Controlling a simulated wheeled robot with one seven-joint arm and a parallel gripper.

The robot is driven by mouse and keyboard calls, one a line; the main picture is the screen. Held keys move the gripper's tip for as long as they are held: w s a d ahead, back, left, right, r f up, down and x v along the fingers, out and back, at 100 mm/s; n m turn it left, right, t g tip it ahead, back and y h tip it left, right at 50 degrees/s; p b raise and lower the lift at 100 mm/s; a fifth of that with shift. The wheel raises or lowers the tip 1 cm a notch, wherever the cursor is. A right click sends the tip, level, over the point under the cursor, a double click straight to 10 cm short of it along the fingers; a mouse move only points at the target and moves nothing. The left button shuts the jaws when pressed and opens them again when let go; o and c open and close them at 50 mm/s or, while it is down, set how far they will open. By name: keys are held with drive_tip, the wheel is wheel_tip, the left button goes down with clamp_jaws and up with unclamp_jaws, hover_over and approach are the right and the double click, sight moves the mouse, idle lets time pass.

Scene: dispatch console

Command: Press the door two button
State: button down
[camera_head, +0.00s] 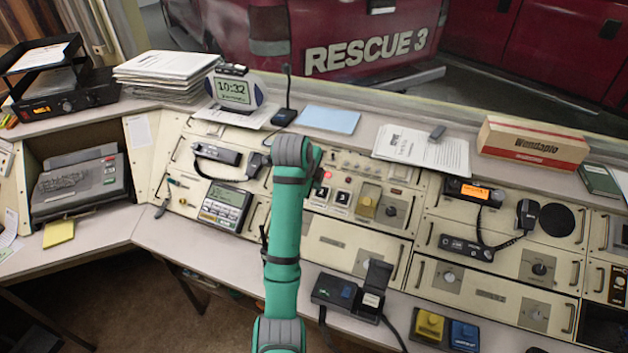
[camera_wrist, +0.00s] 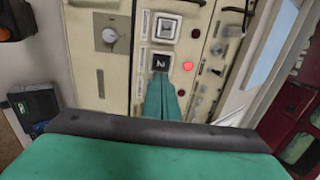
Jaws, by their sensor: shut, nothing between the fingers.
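The door two button is a dark square key marked 2 in a pale frame; it shows in the wrist view (camera_wrist: 161,61) and on the console in the head view (camera_head: 320,192). The button marked 3 (camera_head: 342,198) sits just right of it. My gripper (camera_wrist: 161,78) is shut and empty, its green fingers side by side. In the wrist view the fingertips overlap the lower edge of the button marked 2. I cannot tell whether they touch it. In the head view my arm hides most of the gripper and the panel to the left of this button.
A red lamp (camera_head: 327,174) is lit just above the buttons. A phone-like keypad unit (camera_head: 224,204) is left of my arm. Papers (camera_head: 420,150) and a clock (camera_head: 234,90) stand on the upper shelf.

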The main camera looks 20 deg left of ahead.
sight(322, 193)
drive_tip(key=x, duration=0.6)
drive_tip(key=shift+a, duration=0.25)
drive_tip(key=shift+w+a+f, duration=0.1)
drive_tip(key=shift+a+f, duration=0.05)
drive_tip(key=shift+f, duration=0.15)
drive_tip(key=shift+w+f, duration=0.2)
drive_tip(key=shift+f, duration=0.05)
drive_tip(key=shift+w+d+f, duration=0.15)
drive_tip(key=shift+d, duration=0.3)
drive_tip(key=shift+a, duration=0.1)
